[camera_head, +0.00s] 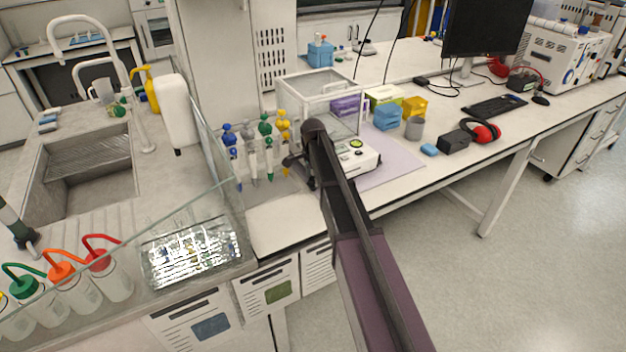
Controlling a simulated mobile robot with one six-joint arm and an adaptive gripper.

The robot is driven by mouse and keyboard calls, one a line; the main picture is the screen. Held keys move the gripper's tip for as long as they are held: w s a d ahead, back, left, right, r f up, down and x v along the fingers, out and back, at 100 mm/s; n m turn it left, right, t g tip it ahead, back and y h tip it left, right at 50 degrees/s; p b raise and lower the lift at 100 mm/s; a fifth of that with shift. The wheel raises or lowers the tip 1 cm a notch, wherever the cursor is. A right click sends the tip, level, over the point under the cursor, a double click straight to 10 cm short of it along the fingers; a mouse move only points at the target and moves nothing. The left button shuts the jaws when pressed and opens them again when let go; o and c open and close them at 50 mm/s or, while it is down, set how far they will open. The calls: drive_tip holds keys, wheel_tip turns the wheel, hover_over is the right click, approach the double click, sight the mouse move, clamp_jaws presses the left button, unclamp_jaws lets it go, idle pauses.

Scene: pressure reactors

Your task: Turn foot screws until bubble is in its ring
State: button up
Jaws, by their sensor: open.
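A white balance (366,163) with a clear glass draft shield (300,90) stands on the bench, partly behind my arm. A small round yellow-green spot (357,143) with a dark rim on its front part looks like the bubble level. It is too small to tell where the bubble lies in its ring. The foot screws cannot be made out. My gripper (296,168) is open at the left front of the balance, beside the pipette stand. It looks empty. My arm hides part of the balance, and contact between gripper and balance cannot be told.
Pipettes with blue, green and yellow tops (265,128) hang close left of my gripper. A glass-walled sink area with wash bottles (108,275) is at left.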

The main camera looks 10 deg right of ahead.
clamp_jaws()
drive_tip(key=shift+n, duration=0.3)
drive_tip(key=shift+n, duration=1.8)
unclamp_jaws()
